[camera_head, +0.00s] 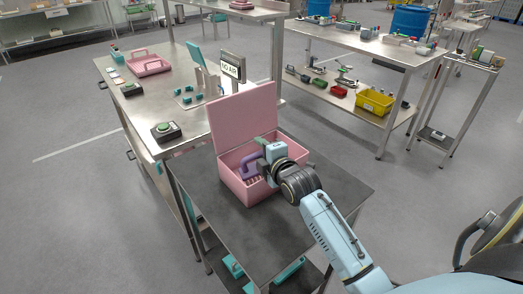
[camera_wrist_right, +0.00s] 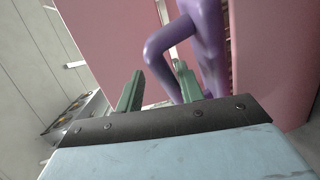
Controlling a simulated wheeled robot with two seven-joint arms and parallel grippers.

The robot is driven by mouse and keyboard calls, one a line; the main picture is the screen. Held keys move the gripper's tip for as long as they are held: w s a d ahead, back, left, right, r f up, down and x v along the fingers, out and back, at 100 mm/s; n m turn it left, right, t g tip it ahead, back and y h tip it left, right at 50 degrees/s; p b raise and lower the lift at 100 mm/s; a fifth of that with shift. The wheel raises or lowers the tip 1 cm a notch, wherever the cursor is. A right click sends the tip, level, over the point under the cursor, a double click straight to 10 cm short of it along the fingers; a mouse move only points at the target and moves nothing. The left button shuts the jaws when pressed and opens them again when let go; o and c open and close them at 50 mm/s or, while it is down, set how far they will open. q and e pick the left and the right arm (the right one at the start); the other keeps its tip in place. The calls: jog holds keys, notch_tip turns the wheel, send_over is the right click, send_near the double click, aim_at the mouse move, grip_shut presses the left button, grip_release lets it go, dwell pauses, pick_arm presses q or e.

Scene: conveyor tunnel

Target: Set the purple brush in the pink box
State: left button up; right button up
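The pink box (camera_head: 232,185) stands on the small dark table with its lid (camera_head: 245,118) raised at the back. The purple brush (camera_head: 247,168) shows at the box's opening and appears to be inside; whether it rests on the bottom is hard to tell. My right gripper (camera_head: 262,153) is over the box, next to the brush. My left gripper is not in view.
The dark table (camera_head: 230,228) has free room in front of the box. A steel bench (camera_head: 180,110) at left holds a pink tote (camera_head: 148,65), green-button boxes (camera_head: 166,131) and a sign (camera_head: 231,69). Another bench (camera_head: 350,42) stands behind, with a yellow bin (camera_head: 375,102) below.

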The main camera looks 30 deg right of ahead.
jog(key=shift+r, duration=0.1)
jog(key=v, duration=1.2)
jog(key=shift+p, duration=0.4)
